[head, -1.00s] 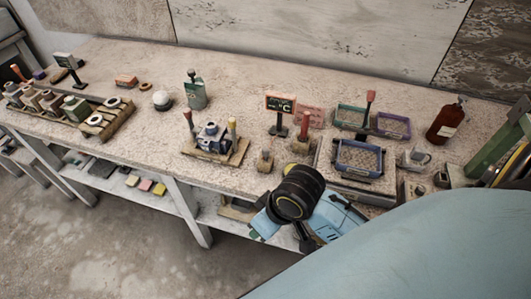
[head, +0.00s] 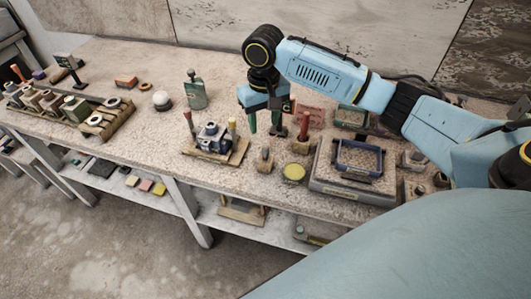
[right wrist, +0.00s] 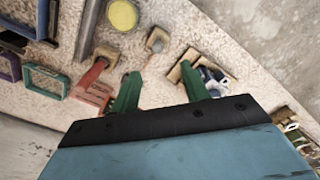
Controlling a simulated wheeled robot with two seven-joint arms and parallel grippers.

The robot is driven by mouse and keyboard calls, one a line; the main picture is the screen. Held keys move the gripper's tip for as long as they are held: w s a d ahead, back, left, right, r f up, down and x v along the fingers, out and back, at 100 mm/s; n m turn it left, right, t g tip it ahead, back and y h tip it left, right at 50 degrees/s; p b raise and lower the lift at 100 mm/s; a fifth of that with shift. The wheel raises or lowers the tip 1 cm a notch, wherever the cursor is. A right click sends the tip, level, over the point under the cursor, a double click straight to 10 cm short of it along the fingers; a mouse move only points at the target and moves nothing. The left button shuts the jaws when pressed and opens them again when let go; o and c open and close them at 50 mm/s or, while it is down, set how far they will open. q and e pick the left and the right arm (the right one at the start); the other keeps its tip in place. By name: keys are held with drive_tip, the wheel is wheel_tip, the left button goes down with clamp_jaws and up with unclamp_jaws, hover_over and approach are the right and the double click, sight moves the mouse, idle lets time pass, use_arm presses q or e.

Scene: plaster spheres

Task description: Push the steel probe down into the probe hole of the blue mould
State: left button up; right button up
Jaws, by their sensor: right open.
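The blue mould (head: 210,136) is a blue-grey block on a wooden board, with a red-handled and a yellow-handled upright beside it. It is partly hidden behind my finger in the right wrist view (right wrist: 210,78). A small wooden stand (head: 265,163) to its right holds a short upright grey piece (head: 265,152), which looks like the steel probe; the stand also shows in the right wrist view (right wrist: 157,40). My right gripper (head: 263,122) hangs above the bench, behind the stand, with its green fingers apart and nothing between them (right wrist: 160,76). The probe hole cannot be made out. My left gripper is not in view.
A red-handled tool (head: 304,127) stands in a wooden block right of the gripper. A yellow disc (head: 293,172) lies near the front edge. Blue tray (head: 360,170), green bottle (head: 195,93) and white dome (head: 162,100) stand around. Bench between mould and bottle is clear.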

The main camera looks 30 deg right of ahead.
sight(266, 149)
wheel_tip(266, 149, down, 8)
drive_tip(key=shift+r+b, duration=0.2)
drive_tip(key=shift+b, duration=0.1)
drive_tip(key=f, duration=0.5)
drive_tip(key=shift+d+f, duration=0.1)
drive_tip(key=shift+d, duration=0.15)
clamp_jaws()
